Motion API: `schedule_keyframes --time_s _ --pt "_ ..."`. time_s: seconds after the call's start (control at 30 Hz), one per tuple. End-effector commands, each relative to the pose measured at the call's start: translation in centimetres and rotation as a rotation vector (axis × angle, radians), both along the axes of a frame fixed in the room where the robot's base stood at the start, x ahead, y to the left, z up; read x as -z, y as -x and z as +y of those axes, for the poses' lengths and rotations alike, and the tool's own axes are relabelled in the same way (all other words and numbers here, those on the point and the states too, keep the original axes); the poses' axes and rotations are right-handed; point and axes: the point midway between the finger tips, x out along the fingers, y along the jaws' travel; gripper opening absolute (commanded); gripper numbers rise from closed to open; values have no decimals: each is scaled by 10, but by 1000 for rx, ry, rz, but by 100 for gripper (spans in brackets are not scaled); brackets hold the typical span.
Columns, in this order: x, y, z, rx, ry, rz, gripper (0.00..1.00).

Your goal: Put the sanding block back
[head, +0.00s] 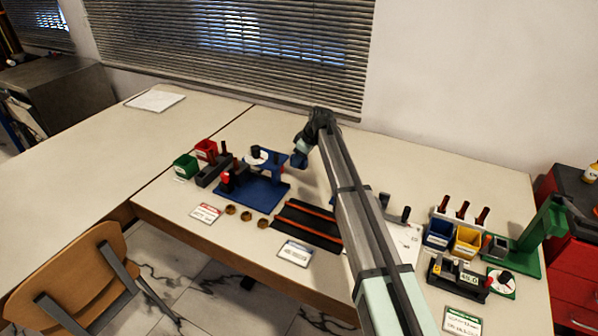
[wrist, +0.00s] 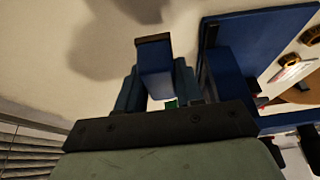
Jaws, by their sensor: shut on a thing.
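My gripper (wrist: 154,92) is shut on a blue block with a dark brown end face (wrist: 153,58), which I take to be the sanding block; it stands out between the two fingers in the wrist view. In the head view my gripper (head: 303,152) is behind the right side of the blue gauge rig, with a small blue shape (head: 299,160) at its tip. The block looks held above the pale table, and its shadow falls there. The blue rig's base plate (head: 262,194) lies left of my gripper; the rig also shows at the right of the wrist view (wrist: 268,42).
A green bin (head: 185,166) and a red bin (head: 206,150) stand left of the rig. Brown rings (head: 247,216) and a dark tray with orange strips (head: 308,222) lie in front. A green rig (head: 535,228), blue bin (head: 438,233) and yellow bin (head: 467,241) stand right. The table behind is clear.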

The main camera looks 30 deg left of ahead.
Motion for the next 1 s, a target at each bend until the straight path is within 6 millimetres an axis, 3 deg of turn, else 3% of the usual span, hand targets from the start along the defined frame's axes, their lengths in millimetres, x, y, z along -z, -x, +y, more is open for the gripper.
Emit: schedule_keyframes --time_s 0.5,0.9,0.93,1.0 --pt "52 0 0 2 0 0 4" --pt "56 0 0 2 0 0 4" --pt "56 0 0 2 0 0 37" --pt "56 0 0 1 0 -1 44"
